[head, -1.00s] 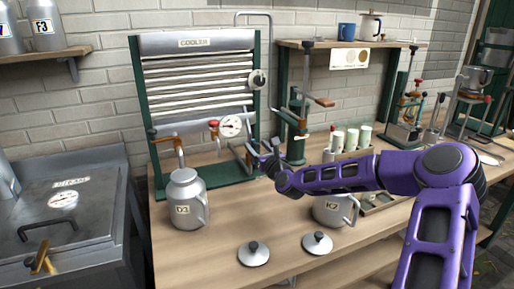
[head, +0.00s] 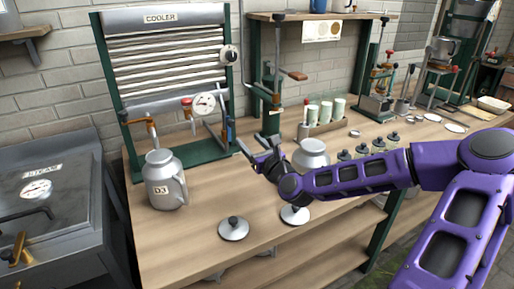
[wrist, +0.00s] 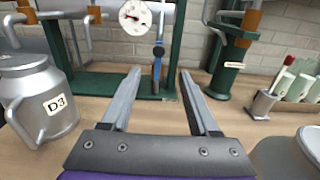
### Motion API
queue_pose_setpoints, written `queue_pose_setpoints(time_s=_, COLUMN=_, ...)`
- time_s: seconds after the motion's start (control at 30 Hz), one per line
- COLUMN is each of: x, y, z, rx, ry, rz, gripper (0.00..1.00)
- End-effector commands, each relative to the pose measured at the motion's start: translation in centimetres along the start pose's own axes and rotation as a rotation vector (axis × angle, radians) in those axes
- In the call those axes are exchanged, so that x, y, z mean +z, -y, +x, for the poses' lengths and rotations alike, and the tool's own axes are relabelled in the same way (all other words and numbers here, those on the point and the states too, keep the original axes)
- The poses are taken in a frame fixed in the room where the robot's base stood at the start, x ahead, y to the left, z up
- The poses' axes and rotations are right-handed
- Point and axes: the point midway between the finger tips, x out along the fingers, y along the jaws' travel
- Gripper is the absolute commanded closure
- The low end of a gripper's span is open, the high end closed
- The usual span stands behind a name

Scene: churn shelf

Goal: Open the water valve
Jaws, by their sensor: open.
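The cooler (head: 170,68) stands at the back of the bench, with pipes and a round gauge (head: 204,103) below its slats. A small blue handle (head: 229,126), which looks like the water valve, sits on the pipe at its lower right. In the wrist view the blue handle (wrist: 157,67) hangs upright below the gauge, between my fingertips in the picture but beyond them. My gripper (head: 257,145) is open and empty, in front and to the right of the handle, apart from it. It also shows in the wrist view (wrist: 160,75).
A metal can marked D3 (head: 164,180) stands left of my gripper; another can (head: 311,154) stands to its right. Two lids (head: 233,228) lie at the bench front. A green press stand (head: 268,90) rises right of the cooler. A steamer (head: 45,185) is at far left.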

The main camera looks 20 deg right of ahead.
Motion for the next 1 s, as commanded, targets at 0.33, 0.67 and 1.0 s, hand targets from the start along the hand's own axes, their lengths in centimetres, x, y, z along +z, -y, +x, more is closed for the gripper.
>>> queue_pose_setpoints(time_s=0.33, x=0.0, y=0.0, z=-3.9, rx=-0.001, ry=0.001, rz=0.001, gripper=0.39)
queue_pose_setpoints(time_s=0.67, x=0.0, y=0.0, z=-4.0, rx=0.0, ry=0.0, rz=-0.001, gripper=0.39)
queue_pose_setpoints(time_s=1.0, x=-7.9, y=-3.5, z=-4.5, rx=0.213, ry=-0.353, rz=-0.477, gripper=0.39)
